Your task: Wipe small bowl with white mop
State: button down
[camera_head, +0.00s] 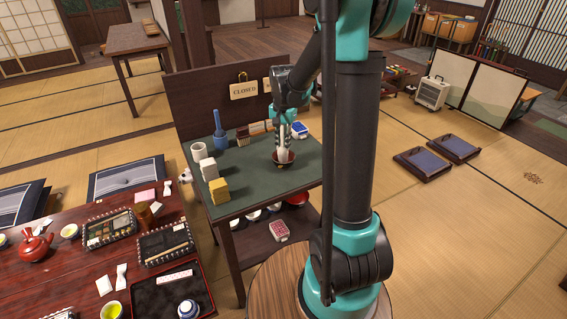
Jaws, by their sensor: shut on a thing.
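A small dark reddish-brown bowl (284,165) stands on the green top of the side table. My gripper (282,138) points down right above it, shut on the white mop (282,152). The mop's pale lower end is down at the bowl's opening. I cannot tell whether it touches the inside, and my fingers hide part of the handle.
A CLOSED sign (243,91) hangs behind. Bowls sit on its lower shelf.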

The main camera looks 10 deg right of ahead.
jog(key=m, duration=0.7)
jog(key=shift+s+a, duration=0.1)
jog(key=shift+s, duration=0.1)
jog(key=m, duration=0.7)
jog(key=shift+s+a, duration=0.1)
jog(key=shift+s, duration=0.1)
jog(key=n, duration=0.3)
jog(key=shift+f+n, duration=0.1)
jog(key=shift+n, duration=0.3)
jog(key=n, duration=0.3)
jog(key=shift+d+n, duration=0.25)
jog(key=shift+n, duration=0.05)
jog(key=n, duration=0.6)
jog(key=shift+d+n, duration=0.25)
jog(key=shift+n, duration=0.05)
